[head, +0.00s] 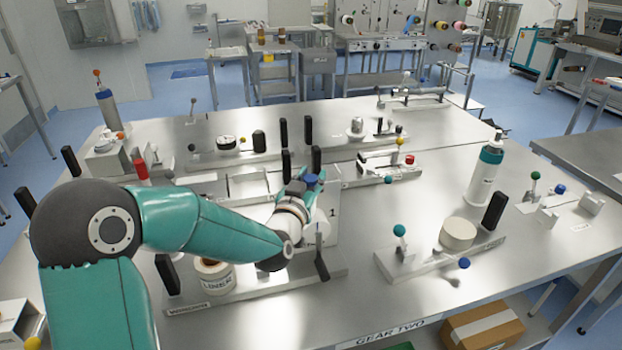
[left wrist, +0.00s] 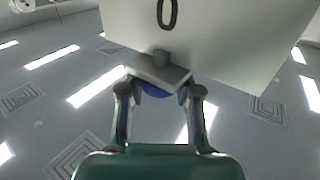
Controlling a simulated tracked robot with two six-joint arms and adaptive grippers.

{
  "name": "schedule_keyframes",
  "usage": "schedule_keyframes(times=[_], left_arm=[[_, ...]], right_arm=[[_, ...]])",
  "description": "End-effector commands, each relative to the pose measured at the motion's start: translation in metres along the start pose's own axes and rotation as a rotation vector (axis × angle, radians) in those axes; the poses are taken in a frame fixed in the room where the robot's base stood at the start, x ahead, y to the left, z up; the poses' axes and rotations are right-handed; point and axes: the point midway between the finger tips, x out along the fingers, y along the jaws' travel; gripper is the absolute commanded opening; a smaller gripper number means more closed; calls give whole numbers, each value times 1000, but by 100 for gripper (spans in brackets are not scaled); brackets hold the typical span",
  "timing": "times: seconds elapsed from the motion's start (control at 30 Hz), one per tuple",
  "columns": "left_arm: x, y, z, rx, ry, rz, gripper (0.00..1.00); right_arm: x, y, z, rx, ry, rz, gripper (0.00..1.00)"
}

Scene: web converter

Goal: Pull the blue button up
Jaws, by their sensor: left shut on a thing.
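The blue button (head: 312,181) is at the end of my left gripper (head: 304,188), beside the upright panel marked 1 (head: 332,228) near the middle of the table. In the left wrist view the blue button (left wrist: 158,90) sits between the two fingers of my left gripper (left wrist: 160,97), against a grey block (left wrist: 160,72) on a white panel marked 0 (left wrist: 215,40). The left gripper is shut on the button. The fingers partly cover it. My right gripper is in neither view.
A white and teal bottle (head: 485,172) stands to the right, by a round white block (head: 457,233). Open metal tabletop (head: 420,205) lies right of the panel.

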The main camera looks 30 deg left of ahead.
Motion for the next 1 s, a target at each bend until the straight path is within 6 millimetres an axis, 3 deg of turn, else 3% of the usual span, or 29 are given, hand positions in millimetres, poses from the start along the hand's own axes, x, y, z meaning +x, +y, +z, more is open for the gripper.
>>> schedule_keyframes(times=[0.2, 0.43, 0.47, 0.6, 1.0], left_arm=[[0, 0, -18, -1, 4, 1, 0], [0, 0, -20, 0, 6, -1, 0], [0, 0, -20, 0, 6, -1, 38], [0, 0, -20, 0, 5, -1, 60], [-6, -1, -18, -1, 0, -1, 60]], right_arm=[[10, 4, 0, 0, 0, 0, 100], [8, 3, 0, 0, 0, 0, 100], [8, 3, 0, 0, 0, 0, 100], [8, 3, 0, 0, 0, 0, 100], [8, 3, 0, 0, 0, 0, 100]])
